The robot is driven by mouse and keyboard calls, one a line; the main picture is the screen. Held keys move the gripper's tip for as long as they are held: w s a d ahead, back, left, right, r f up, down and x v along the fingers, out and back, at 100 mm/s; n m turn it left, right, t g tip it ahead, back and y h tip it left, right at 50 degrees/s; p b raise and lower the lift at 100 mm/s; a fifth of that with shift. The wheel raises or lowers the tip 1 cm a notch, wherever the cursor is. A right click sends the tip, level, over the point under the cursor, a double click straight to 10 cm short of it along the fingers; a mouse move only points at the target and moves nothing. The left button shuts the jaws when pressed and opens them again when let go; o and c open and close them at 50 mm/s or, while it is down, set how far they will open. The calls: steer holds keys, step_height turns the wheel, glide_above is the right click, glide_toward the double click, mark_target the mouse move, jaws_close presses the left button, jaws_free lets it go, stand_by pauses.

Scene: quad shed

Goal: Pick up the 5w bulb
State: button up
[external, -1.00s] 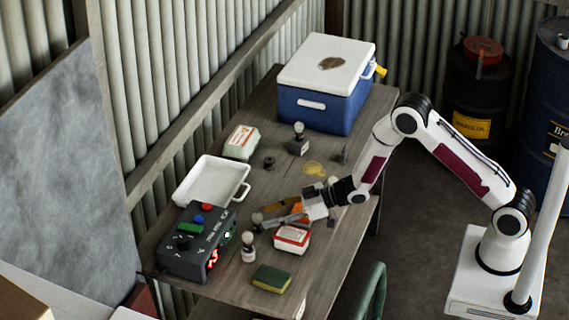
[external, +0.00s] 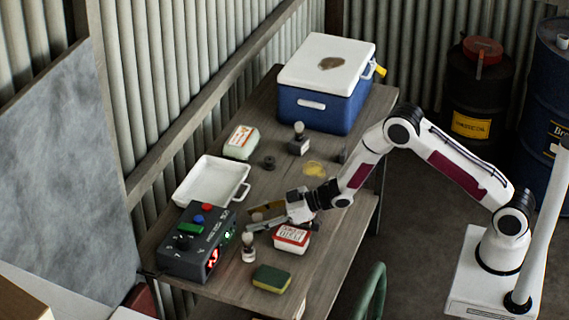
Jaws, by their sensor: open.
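My gripper (external: 249,219) is open above the middle of the table, its two fingers pointing left. A small brownish rounded bulb shape (external: 257,217) shows between the fingers, partly hidden; I cannot tell whether a finger touches it. A bulb on a pale base (external: 248,254) stands upright just below the near fingertip in the picture. Another bulb (external: 299,129) stands on a dark block farther back. No wattage marking is readable, so I cannot tell which is the 5w bulb.
A dark control box (external: 190,262) with coloured buttons is left of the fingers, and a white tray (external: 178,193) is behind it. A red-and-white tub (external: 292,238) is under the gripper. A sponge (external: 271,279) lies in front. A blue cooler (external: 318,108) stands at the back.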

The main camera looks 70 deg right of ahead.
mark_target(257, 212)
jaws_close()
steer(key=shift+r, duration=0.15)
steer(key=shift+r, duration=4.85)
